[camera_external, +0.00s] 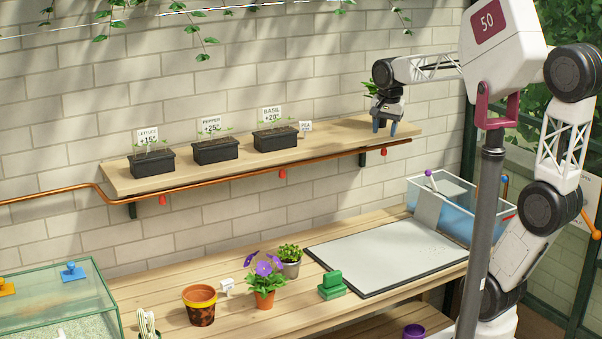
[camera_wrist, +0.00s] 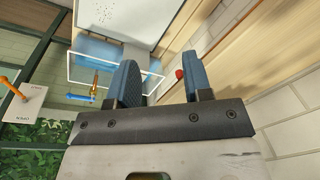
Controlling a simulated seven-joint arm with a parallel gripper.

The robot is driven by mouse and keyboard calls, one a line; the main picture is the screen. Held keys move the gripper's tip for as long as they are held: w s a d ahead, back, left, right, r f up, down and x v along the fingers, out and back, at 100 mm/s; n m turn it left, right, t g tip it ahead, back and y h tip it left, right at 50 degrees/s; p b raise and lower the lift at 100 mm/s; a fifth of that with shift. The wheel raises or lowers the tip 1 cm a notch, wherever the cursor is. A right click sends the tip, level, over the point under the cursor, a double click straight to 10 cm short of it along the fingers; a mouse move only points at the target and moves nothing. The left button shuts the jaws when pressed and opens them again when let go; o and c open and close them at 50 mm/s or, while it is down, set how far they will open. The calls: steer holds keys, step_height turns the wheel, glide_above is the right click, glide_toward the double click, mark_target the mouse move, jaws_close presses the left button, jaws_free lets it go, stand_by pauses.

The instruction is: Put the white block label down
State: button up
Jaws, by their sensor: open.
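A small white block label marked PEA (camera_external: 305,127) stands on the wall shelf, just right of the basil planter. Another small white block (camera_external: 227,286) sits on the bench between the terracotta pot and the purple flower; its writing is too small to read. My gripper (camera_external: 384,127) is at the right end of the shelf, fingers pointing down, well to the right of the PEA label. In the wrist view its two blue fingers (camera_wrist: 158,80) are spread apart with nothing between them. No label shows in the wrist view.
The wooden shelf (camera_external: 355,137) holds several labelled black planters, including basil (camera_external: 275,139). A copper rail (camera_external: 235,165) with red knobs runs below. On the bench are a white board (camera_external: 385,254), green blocks (camera_external: 331,286), pots, and a clear blue-filled tank (camera_external: 482,217).

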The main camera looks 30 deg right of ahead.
steer(key=s+d+f+n, duration=0.3)
steer(key=s+f+n, duration=0.2)
steer(key=s, duration=0.4)
steer(key=s+d+f+n+t, duration=0.1)
steer(key=s+d+f+n, duration=0.2)
steer(key=s+f, duration=0.4)
steer(key=shift+s+f+n, duration=0.35)
steer(key=shift+s+n, duration=0.55)
steer(key=shift+s, duration=0.15)
steer(key=shift+d, duration=0.1)
steer(key=shift+o, duration=0.5)
